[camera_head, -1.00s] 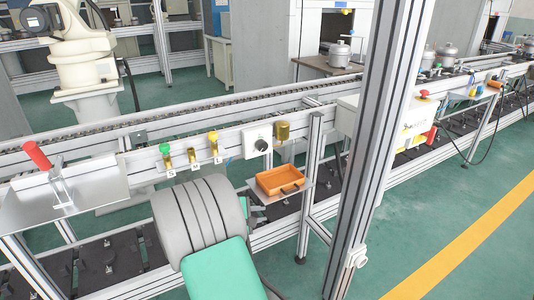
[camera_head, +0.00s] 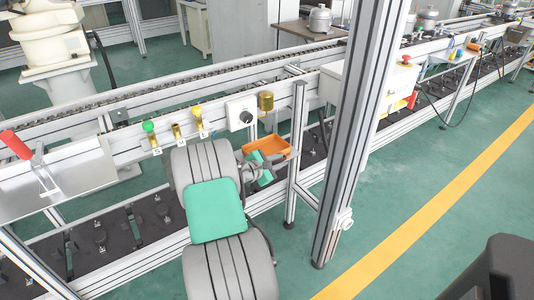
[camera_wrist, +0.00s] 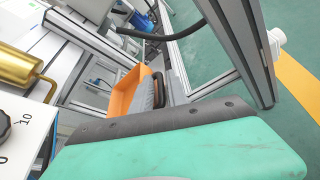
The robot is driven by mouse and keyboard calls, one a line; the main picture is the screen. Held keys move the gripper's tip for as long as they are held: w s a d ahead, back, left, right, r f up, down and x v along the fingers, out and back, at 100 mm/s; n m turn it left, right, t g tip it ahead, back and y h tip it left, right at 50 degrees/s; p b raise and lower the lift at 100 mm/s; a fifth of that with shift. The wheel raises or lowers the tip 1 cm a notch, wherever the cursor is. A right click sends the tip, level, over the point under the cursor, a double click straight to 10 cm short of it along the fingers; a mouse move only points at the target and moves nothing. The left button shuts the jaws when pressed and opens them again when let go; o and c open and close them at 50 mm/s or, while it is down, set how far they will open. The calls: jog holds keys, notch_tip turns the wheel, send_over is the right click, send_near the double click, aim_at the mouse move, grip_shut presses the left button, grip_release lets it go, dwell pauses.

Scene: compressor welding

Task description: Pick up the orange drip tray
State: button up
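The orange drip tray (camera_head: 281,146) sits on the side of the conveyor frame, beside an upright post, in the head view. Its near side is partly hidden by my gripper (camera_head: 263,168), which has reached just in front of it. A green and black part of my gripper fills the bottom of that view. Whether the fingers are apart, or touch the tray, cannot be told.
A tall aluminium post (camera_head: 345,150) stands to the right. Green, yellow-topped brass fittings (camera_head: 177,132) line the rail. Open floor lies at right.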

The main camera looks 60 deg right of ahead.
grip_shut()
dwell(1.2)
